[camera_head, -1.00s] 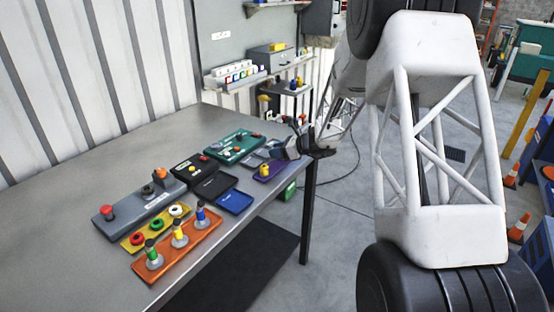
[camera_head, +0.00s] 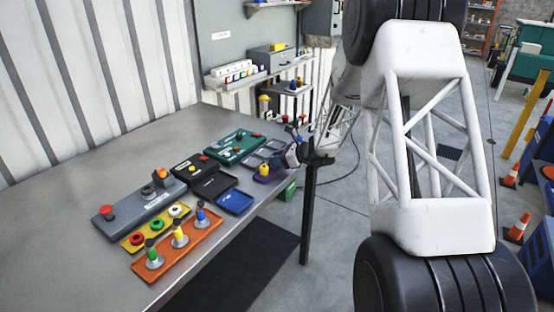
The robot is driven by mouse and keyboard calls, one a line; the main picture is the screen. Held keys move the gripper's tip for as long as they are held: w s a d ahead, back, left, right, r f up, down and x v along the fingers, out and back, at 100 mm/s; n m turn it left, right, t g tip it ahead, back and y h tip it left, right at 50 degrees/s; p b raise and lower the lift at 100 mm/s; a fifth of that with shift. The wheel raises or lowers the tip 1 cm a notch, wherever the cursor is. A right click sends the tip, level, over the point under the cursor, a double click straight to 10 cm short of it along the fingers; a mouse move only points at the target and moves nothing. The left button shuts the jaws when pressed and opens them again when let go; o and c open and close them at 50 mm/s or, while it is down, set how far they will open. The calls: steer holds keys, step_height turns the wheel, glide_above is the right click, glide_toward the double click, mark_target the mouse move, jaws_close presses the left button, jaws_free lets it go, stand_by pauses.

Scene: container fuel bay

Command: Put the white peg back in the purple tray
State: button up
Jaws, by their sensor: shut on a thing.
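My gripper (camera_head: 291,152) is at the tray's right side, above the table edge. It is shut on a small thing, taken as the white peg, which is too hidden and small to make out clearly. Whether that thing touches the tray cannot be told.
A blue tray (camera_head: 235,203) and a black tray (camera_head: 214,186) lie left of the purple one. A green board (camera_head: 236,147) is behind. An orange tray (camera_head: 178,247) with upright pegs stands in front. The left of the table is bare.

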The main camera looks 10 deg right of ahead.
steer(key=shift+f, duration=0.1)
steer(key=o, duration=1)
steer(key=shift+d, duration=0.1)
steer(key=v, duration=1.2)
